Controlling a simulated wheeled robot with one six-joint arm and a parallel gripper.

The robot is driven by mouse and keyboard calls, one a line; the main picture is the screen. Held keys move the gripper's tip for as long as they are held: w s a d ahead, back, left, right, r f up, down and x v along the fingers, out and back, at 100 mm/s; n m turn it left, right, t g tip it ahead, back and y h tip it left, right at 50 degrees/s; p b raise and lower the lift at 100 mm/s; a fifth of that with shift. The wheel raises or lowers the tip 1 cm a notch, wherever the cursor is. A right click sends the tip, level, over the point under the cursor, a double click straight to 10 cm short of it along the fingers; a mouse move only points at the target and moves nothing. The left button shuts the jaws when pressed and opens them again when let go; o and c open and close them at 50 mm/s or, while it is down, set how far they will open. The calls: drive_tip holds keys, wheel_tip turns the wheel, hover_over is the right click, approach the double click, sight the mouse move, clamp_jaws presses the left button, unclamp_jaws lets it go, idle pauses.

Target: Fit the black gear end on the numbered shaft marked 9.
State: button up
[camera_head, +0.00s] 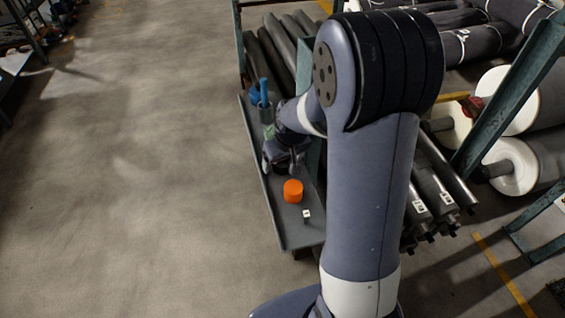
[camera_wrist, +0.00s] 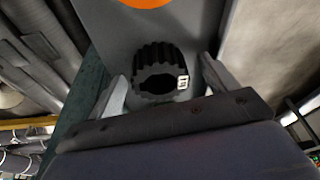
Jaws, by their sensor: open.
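The black gear end (camera_wrist: 157,57) is a toothed ring with a dark bore and a small white number tag, which I cannot read surely. It stands on the grey shelf (camera_wrist: 105,35). My gripper (camera_wrist: 162,70) is open, with one finger on each side of the gear. I cannot tell whether either finger touches it. In the head view my gripper (camera_head: 281,160) is low over the narrow shelf (camera_head: 299,232), partly hidden by my arm. Grey shafts (camera_head: 434,190) with white number tags lie right of my arm. Their numbers are too small to read.
Blue-handled items (camera_head: 263,92) stand at the shelf's far end. Large rolls and green rack posts (camera_head: 510,90) are on the right. The floor on the left is clear.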

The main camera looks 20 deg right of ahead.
drive_tip(key=c, duration=1.2)
drive_tip(key=shift+c, duration=0.6)
drive_tip(key=shift+r, duration=0.15)
